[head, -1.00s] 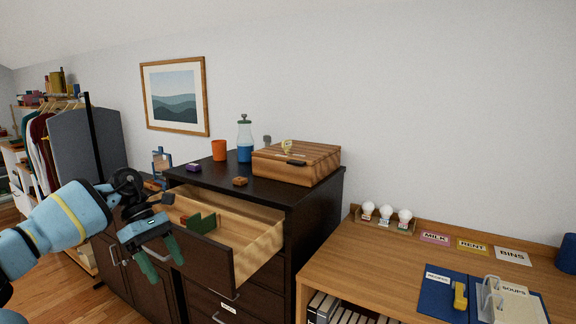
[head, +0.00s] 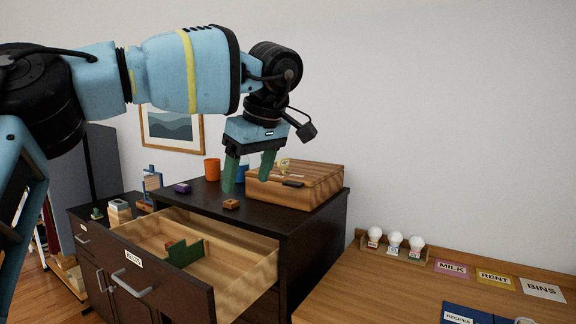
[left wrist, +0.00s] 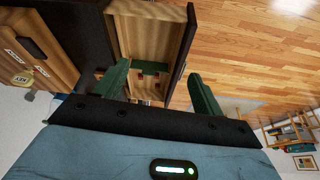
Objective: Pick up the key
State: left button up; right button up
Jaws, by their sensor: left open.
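The small pale-yellow item (head: 284,163) on top of the wooden box (head: 318,178) may be the key or its tag; it is too small to tell. My right gripper is not in view.
The dark dresser's top drawer (head: 225,254) is pulled out, with a green piece (head: 184,253) inside. An orange cup (head: 212,169), a purple block (head: 182,188) and an orange-brown block (head: 231,204) stand on the dresser. The desk (head: 375,285) at right holds bulbs and label cards.

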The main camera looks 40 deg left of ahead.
aim_at(283, 163)
jog(key=i+j, duration=0.9)
jog(key=i, duration=0.2)
